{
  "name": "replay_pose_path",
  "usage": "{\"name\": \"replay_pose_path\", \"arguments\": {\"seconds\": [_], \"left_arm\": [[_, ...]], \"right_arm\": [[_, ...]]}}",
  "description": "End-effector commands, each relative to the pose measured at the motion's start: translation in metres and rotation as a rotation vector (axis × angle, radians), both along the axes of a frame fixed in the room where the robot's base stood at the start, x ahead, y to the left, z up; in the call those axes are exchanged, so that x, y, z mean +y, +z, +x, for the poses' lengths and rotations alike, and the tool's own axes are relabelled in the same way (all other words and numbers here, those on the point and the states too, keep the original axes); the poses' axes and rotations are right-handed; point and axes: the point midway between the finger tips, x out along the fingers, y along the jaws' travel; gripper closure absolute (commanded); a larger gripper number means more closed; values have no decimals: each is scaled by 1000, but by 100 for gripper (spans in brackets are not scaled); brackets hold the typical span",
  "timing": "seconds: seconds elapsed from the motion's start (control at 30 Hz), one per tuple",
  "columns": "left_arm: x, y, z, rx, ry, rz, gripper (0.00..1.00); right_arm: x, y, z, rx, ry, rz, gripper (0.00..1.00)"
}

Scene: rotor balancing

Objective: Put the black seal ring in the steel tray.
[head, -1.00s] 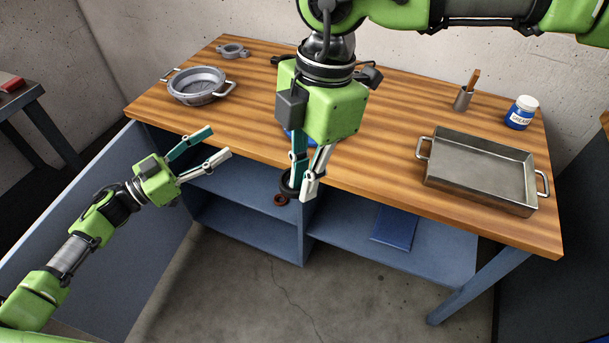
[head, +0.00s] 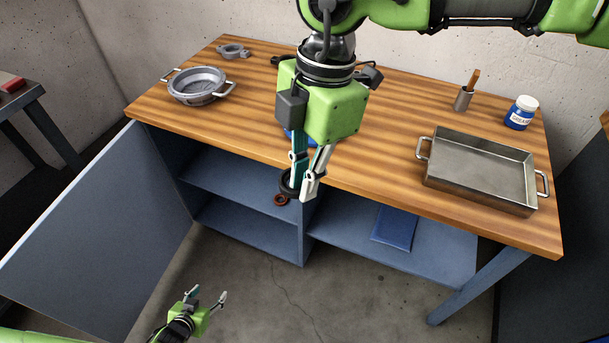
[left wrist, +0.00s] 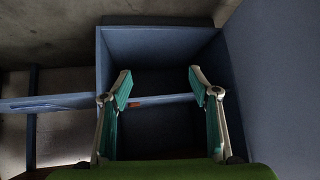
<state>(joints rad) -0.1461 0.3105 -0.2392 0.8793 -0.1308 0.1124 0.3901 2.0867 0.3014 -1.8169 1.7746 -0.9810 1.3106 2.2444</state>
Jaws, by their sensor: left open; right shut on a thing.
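The black seal ring (head: 286,184) is a dark ring at the fingertips of my right gripper (head: 302,188), partly hidden by the fingers. My right gripper points down, shut on it, in front of the bench's front edge and above the shelf. The steel tray (head: 480,168) is a rectangular metal pan with two side handles on the right of the bench top. It stands well to the right of the right gripper. My left gripper (head: 207,295) is open and empty, low over the floor. Its spread fingers show in the left wrist view (left wrist: 162,88), facing the cabinet.
A reddish-brown ring (head: 281,199) lies on the cabinet shelf under the right gripper. The cabinet door (head: 95,235) stands open at left. A blue item (head: 394,228) lies on the lower right shelf.

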Motion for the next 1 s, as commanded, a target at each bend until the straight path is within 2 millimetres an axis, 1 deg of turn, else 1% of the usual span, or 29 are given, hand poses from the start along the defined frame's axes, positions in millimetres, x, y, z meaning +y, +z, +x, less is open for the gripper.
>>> {"name": "replay_pose_path", "arguments": {"seconds": [0.03, 0.1, 0.17, 0.2, 0.27, 0.3, 0.37, 0.4, 0.5, 0.6, 0.7, 0.8, 0.9, 1.0], "left_arm": [[-6, -17, -23, 55, 7, 8, 44], [-12, -39, -55, 130, 12, 24, 44], [-18, -55, -82, 195, 13, 36, 44], [-22, -66, -102, 237, 11, 43, 44], [-30, -80, -130, 301, 9, 51, 44], [-35, -88, -150, 344, 5, 56, 44], [-44, -100, -179, 409, -3, 62, 44], [-50, -106, -198, 448, -9, 65, 44], [-64, -118, -241, 541, -26, 68, 44], [-77, -126, -275, 614, -42, 68, 44], [-85, -130, -300, 665, -55, 69, 44], [-90, -131, -314, 693, -63, 66, 44], [-92, -132, -319, 705, -66, 66, 44], [-92, -132, -320, 706, -67, 67, 44]], "right_arm": [[0, 0, 0, 0, 0, 0, 100], [0, 0, 0, 0, 0, 0, 100], [0, 0, 0, 0, 0, 0, 100], [0, 0, 0, 0, 0, 0, 100], [0, 0, 0, 0, 0, 0, 100], [0, 0, 0, 0, 0, 0, 100], [0, 0, 0, 0, 0, 0, 100], [0, 0, 0, 0, 0, 0, 100], [0, 0, 0, 0, 0, 0, 100], [0, 0, 0, 0, 0, 0, 100], [0, 0, 0, 0, 0, 0, 100], [0, 0, 0, 0, 0, 0, 100], [0, 0, 0, 0, 0, 0, 100], [0, 0, 0, 0, 0, 0, 100]]}}
